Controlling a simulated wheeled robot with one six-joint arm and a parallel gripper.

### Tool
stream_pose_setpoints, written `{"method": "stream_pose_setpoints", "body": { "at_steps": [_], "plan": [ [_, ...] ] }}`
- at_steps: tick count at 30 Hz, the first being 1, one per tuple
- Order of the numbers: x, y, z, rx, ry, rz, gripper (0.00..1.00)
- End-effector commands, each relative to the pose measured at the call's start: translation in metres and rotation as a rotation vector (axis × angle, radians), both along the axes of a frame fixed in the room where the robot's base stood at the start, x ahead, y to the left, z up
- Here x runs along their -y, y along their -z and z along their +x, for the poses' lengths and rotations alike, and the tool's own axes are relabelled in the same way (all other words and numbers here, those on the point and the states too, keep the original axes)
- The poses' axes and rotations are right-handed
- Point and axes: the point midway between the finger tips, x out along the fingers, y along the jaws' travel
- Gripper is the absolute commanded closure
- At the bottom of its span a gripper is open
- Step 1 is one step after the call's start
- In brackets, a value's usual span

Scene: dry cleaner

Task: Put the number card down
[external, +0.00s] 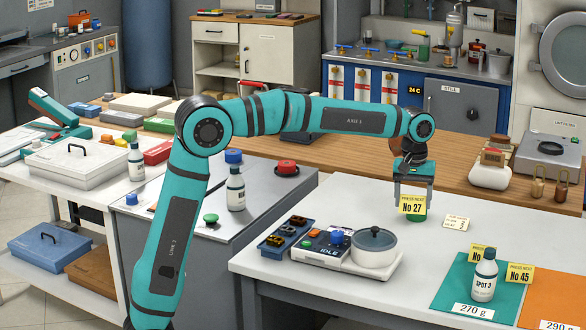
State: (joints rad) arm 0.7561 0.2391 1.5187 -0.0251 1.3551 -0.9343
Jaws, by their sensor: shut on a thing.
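The number card (412,204), yellow and marked "PRESS NEXT No 27", is upright between the fingers of my gripper (414,196). My gripper points down and is shut on it over the far part of the white table (335,222). A small green piece (416,218) shows just below the card; I cannot tell whether it is part of the card or whether it touches the table. Another yellow card, No 45 (519,272), stands near a white SPOT 3 bottle (484,280) on a teal mat (447,285). A further yellow card (477,252) is partly hidden behind that bottle.
A small white label (456,222) stands right of my gripper. A device marked IDLE (330,246) with a lidded pot (374,250) is at the table's front left. An orange mat (550,300) lies at the right. Bare table lies between the pot and the teal mat.

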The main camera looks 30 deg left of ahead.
Motion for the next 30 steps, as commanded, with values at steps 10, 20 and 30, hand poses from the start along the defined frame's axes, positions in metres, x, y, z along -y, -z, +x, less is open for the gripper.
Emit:
{"method": "stream_pose_setpoints", "body": {
  "at_steps": [10,20,30],
  "plan": [
    [-0.106,0.000,0.078,-0.003,-0.217,0.005,0.54],
    [-0.213,0.000,0.133,-0.007,-0.419,0.010,0.54],
    [-0.331,0.000,0.169,-0.011,-0.626,0.014,0.54]
  ]
}}
